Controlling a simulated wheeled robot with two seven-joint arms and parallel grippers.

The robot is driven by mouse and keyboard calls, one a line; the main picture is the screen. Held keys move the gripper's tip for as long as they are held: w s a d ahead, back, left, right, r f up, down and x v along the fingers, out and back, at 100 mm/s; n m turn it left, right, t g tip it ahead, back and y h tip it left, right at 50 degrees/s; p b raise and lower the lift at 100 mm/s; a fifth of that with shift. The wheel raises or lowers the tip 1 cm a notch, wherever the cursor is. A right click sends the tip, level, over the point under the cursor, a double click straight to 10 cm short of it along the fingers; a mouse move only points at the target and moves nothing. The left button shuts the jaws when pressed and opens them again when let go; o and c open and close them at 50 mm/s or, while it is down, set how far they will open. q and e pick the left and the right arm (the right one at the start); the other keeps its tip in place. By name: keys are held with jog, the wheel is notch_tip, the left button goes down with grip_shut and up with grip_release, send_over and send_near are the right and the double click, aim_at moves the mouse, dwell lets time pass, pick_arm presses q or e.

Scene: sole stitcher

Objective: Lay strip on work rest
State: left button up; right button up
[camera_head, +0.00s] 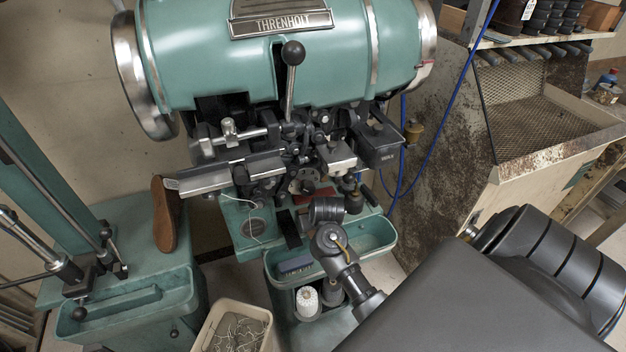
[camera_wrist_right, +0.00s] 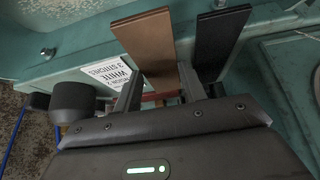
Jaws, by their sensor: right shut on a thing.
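My right gripper (camera_wrist_right: 160,92) is shut on a tan-brown strip (camera_wrist_right: 148,40), which sticks out past the fingers in the right wrist view. In the head view my right gripper (camera_head: 325,210) is below the stitching machine's black mechanism, over the green shelf area; the strip is hard to make out there. A black strip (camera_wrist_right: 220,38) lies beside the brown one, outside the fingers; a dark strip also shows in the head view (camera_head: 290,229). I cannot tell for certain which machine part is the work rest. My left gripper is not in view.
The green stitching machine (camera_head: 190,55) stands above and behind. A green tray (camera_head: 380,238) and white spools (camera_head: 307,300) lie below the gripper. A printed card (camera_wrist_right: 108,76) is close to the fingers.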

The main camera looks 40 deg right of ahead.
jog(key=shift+w+d, duration=0.2)
jog(key=shift+w, duration=0.4)
jog(key=shift+f, duration=0.4)
jog(key=shift+s, duration=0.1)
jog(key=shift+r, duration=0.1)
jog(key=o, duration=0.7)
jog(key=shift+f, duration=0.2)
jog(key=shift+r, duration=0.1)
